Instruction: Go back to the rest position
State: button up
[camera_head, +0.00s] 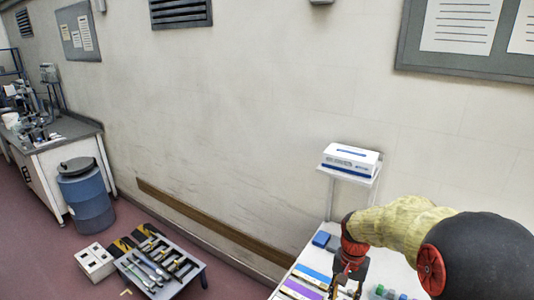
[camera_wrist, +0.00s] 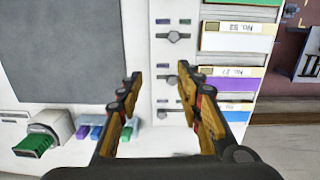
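My gripper (camera_wrist: 160,84) shows in the wrist view with its two yellow-brown fingers spread apart and nothing between them. In the head view my gripper (camera_head: 348,278) hangs at the lower right, over the white bench; its fingertips are hard to make out there. In the wrist view, labelled strips in green, white, purple (camera_wrist: 235,80) and blue lie beyond and to the right of the fingers. A white panel with small knobs (camera_wrist: 174,37) lies beyond the fingers.
In the wrist view, a green-ended device (camera_wrist: 38,145) and small coloured blocks (camera_wrist: 98,130) lie at lower left. In the head view, a white box (camera_head: 350,157) sits on a shelf near my arm. A low tool table (camera_head: 185,285) and blue drum (camera_head: 88,198) stand left.

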jog(key=s+a+r+n+t, duration=0.2)
jog(key=s+r+n+t, duration=0.1)
jog(key=s+r, duration=0.6)
jog(key=s+a+r+n+t, duration=0.2)
jog(key=s+r+n+t, duration=0.1)
jog(key=s+r, duration=0.7)
jog(key=s, duration=0.4)
jog(key=shift+s+a+r, duration=0.25)
jog(key=shift+s+a, duration=0.05)
jog(key=shift+s, duration=0.1)
